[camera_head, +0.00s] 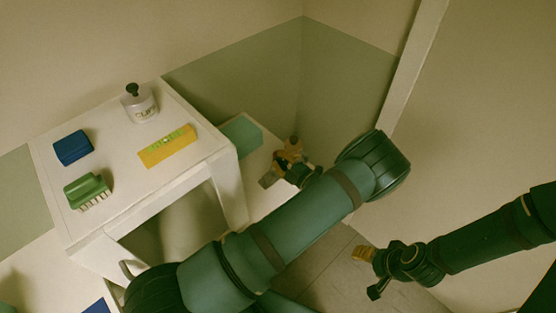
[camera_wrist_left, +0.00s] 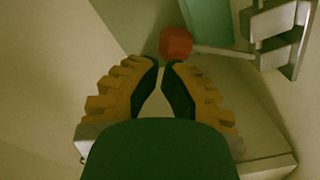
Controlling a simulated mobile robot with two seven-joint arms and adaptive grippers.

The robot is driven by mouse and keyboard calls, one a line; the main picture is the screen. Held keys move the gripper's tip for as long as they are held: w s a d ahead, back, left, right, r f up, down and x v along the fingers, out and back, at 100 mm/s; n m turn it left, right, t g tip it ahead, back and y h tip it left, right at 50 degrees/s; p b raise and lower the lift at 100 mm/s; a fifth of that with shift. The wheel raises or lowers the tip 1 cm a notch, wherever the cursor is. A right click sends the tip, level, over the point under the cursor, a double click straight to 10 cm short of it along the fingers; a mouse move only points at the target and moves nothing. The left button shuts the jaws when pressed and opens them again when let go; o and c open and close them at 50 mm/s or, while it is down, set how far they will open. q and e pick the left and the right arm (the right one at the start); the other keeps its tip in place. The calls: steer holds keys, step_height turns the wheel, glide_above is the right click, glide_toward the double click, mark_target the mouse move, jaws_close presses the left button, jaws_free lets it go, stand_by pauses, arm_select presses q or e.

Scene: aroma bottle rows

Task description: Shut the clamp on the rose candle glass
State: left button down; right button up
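My left gripper (camera_head: 281,165) hangs over a low white surface right of the table. Its orange ribbed fingers show in the left wrist view (camera_wrist_left: 161,66), open with a narrow gap between the dark pads at the tips. A dull red, rounded thing (camera_wrist_left: 175,43) is just beyond the fingertips, slightly right of the gap; it may be the rose candle glass, but I cannot tell for sure. It is not between the pads. I cannot make it out in the head view. My right gripper (camera_head: 364,254) is low at the right, with its finger gap not clear.
A white table (camera_head: 130,165) holds a labelled bottle (camera_head: 140,106), a yellow level (camera_head: 167,147), a blue block (camera_head: 73,148) and a green brush (camera_head: 87,190). A teal panel (camera_head: 242,136) lies behind my left gripper. A pale rod (camera_wrist_left: 225,52) runs right from the red thing.

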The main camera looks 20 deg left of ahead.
arm_select(q)
steer(key=shift+w+d+f, duration=0.15)
steer(key=shift+w+f, duration=0.05)
steer(key=shift+w, duration=0.15)
arm_select(e)
steer(key=shift+f, duration=0.2)
arm_select(q)
steer(key=shift+w, duration=0.1)
